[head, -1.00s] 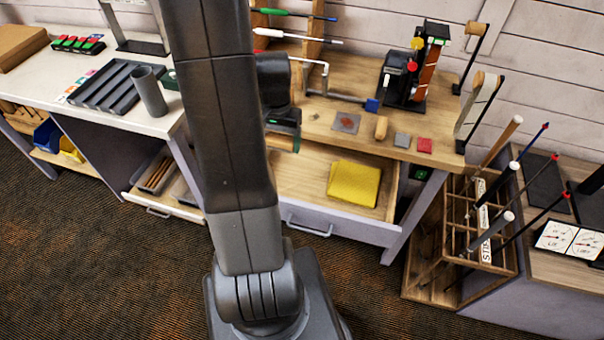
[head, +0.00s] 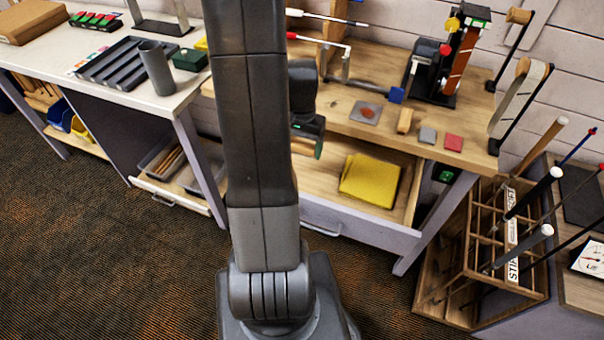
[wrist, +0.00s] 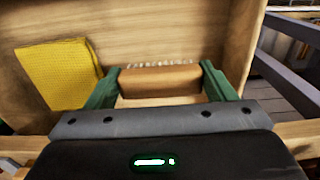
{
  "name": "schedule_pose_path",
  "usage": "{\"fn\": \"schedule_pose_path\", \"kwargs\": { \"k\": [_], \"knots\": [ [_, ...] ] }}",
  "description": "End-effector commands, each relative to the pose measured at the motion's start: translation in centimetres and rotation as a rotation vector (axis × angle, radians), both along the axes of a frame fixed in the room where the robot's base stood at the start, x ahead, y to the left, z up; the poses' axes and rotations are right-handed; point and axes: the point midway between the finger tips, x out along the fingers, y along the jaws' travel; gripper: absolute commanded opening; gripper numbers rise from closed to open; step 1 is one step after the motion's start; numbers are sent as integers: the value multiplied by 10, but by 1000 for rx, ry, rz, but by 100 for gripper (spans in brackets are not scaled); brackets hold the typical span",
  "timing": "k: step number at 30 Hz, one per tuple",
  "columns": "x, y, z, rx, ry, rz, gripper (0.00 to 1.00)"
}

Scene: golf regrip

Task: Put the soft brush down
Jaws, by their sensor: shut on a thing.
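The soft brush (wrist: 160,79) shows in the wrist view as a brown wooden block with a row of pale bristles along its far side. My gripper (wrist: 161,86) is shut on it, with one green finger at each end of the block. The brush is over the open drawer (wrist: 180,30); I cannot tell whether it touches the drawer floor. In the head view my gripper (head: 308,140) is at the left part of the drawer, partly behind my arm, and the brush is mostly hidden there.
A folded yellow cloth (head: 370,180) lies in the drawer, right of my gripper. The wooden bench top (head: 345,100) above holds a clamp machine (head: 440,70) and small blocks. A rack of club shafts (head: 480,250) stands at right.

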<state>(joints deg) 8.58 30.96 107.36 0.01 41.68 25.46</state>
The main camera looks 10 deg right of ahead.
Motion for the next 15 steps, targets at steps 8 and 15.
{"fn": "schedule_pose_path", "kwargs": {
  "k": [8,15],
  "knots": [
    [-1,0,-41,0,4,0,50],
    [-1,0,-61,1,4,0,50]
  ]
}}
